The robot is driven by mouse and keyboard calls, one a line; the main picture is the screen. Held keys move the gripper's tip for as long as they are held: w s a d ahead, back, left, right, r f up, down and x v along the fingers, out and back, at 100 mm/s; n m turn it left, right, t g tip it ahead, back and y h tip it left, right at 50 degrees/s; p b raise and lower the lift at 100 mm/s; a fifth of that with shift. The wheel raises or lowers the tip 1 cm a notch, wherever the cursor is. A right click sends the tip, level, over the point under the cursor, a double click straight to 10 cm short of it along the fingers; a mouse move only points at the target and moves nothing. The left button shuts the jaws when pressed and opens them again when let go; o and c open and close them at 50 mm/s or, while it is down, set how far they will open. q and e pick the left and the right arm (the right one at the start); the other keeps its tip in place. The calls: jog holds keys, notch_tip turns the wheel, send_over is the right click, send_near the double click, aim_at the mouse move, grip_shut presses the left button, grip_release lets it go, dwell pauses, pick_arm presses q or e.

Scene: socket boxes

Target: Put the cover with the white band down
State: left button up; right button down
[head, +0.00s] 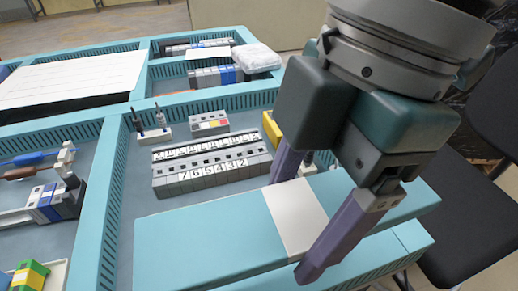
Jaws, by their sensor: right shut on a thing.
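The teal cover (210,235) with the white band (293,208) lies across the near right of the view. My right gripper (292,224) reaches down from the upper right. Its two purple fingers are shut across the cover at the white band, one on the near side and one on the far side. The cover hides part of the teal box (110,205) near its front edge. I cannot tell whether it touches the box rim. My left gripper is not in view.
Rows of grey numbered terminal blocks (205,172) stand in the compartment behind the cover, with two screwdrivers (160,117) beyond. Tools and a blue-grey block (44,204) lie in the left compartment. A plastic-wrapped packet (256,57) sits on the back right. A dark chair (455,220) stands at right.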

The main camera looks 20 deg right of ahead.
jog(key=b, duration=0.2)
send_over(283, 282)
jog(key=x, duration=0.3)
jog(key=d+x, duration=0.1)
jog(key=x, duration=0.2)
jog(key=d+x, duration=0.1)
jog(key=x, duration=0.2)
jog(key=shift+d+f, duration=0.1)
jog(key=shift+f, duration=0.35)
jog(key=shift+d+x, duration=0.25)
jog(key=shift+x, duration=0.8)
jog(key=shift+d+x, duration=0.25)
jog(key=shift+x, duration=0.8)
jog(key=shift+f+b, duration=0.2)
jog(key=shift+b, duration=0.1)
jog(key=shift+f, duration=0.55)
grip_release()
